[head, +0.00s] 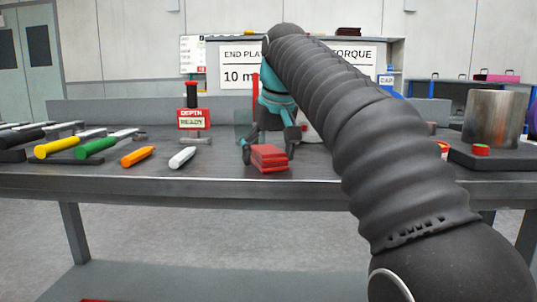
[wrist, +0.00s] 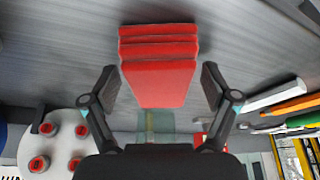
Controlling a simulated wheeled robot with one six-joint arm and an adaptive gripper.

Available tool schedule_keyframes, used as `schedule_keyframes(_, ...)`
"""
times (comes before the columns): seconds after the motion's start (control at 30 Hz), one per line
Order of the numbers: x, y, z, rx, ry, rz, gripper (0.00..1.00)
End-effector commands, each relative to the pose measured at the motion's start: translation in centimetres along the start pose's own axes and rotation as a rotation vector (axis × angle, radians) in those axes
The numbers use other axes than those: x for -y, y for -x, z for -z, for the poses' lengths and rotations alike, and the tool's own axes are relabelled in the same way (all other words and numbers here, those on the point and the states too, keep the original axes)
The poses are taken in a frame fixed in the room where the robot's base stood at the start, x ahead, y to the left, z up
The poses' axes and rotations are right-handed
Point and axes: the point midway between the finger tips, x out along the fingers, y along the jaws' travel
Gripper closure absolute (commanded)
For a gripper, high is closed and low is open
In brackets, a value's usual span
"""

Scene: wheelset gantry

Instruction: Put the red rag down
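The red rag (head: 268,158) is a folded stack of layers lying on the grey workbench (head: 215,165), near its front edge in the middle of the head view. It also shows at the centre of the wrist view (wrist: 158,65). My gripper (head: 268,152) is over the rag with one finger on each side. In the wrist view my gripper (wrist: 161,88) is open, with a narrow gap between each finger pad and the rag. The rag appears to rest on the bench top. My arm hides part of the bench to the right.
Yellow (head: 54,149), green (head: 96,147), orange (head: 138,156) and white (head: 182,157) handled tools lie to the left. A red "DEPTH READY" box (head: 193,119) stands behind them. A metal cylinder (head: 493,118) stands on a dark plate at right. A white disc with red caps (wrist: 62,143) is close by.

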Motion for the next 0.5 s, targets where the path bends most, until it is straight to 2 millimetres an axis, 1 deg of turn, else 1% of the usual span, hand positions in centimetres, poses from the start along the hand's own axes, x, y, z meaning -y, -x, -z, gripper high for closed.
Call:
schedule_keyframes(0.27,0.0,0.2,0.1,0.000,0.000,0.000,0.13)
schedule_keyframes(0.37,0.0,1.1,0.2,0.000,0.000,0.000,0.13)
schedule_keyframes(0.5,0.0,3.5,0.3,-0.001,0.000,0.000,0.13)
